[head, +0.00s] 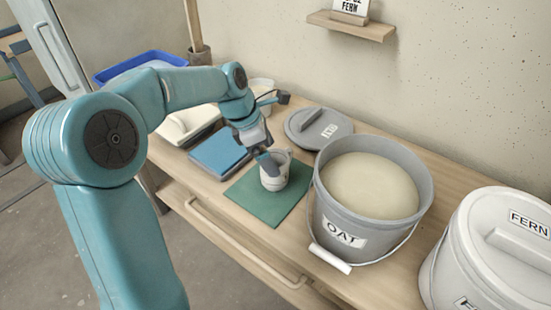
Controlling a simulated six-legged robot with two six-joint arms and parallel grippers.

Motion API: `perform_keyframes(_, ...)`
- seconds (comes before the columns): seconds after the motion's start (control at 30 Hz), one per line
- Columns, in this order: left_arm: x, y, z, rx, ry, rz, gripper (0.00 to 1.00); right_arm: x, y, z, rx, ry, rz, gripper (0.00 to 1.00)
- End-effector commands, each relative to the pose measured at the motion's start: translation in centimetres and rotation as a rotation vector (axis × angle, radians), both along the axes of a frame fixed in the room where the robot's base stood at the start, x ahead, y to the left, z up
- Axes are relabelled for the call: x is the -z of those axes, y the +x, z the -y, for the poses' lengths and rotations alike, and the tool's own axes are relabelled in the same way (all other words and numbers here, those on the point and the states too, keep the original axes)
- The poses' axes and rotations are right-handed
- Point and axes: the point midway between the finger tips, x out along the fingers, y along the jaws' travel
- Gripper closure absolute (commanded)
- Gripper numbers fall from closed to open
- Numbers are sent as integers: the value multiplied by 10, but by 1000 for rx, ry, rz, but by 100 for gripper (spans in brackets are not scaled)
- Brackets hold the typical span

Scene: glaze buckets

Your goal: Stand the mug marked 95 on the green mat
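A small whitish mug (275,178) is upright over the green mat (243,193), near the mat's middle. I cannot tell for certain whether its base touches the mat. I cannot read a number on it. My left gripper (268,161) reaches down from the upper left to the mug's rim, with a finger overlapping the rim's left side. The far finger is hidden, so I cannot tell whether the gripper is closed on the rim. My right gripper is out of view.
An open grey bucket marked OAT (333,222) stands close right of the mat; its lid (305,127) lies behind. A lidded FERN bucket (470,270) is at far right.

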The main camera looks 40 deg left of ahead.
Motion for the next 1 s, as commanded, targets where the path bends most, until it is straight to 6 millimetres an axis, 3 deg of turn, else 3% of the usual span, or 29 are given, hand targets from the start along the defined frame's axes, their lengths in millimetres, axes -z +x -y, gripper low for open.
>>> perform_keyframes(0.03, -17, -3, -4, -2, 2, 3, 0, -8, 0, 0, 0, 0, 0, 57)
perform_keyframes(0.1, -30, -8, -7, -2, 1, 2, 0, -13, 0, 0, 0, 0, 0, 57)
perform_keyframes(0.3, -55, -17, -14, 0, 1, 1, 0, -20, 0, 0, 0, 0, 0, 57)
perform_keyframes(1.0, -60, -20, -16, 0, -1, -1, 0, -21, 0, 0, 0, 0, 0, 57)
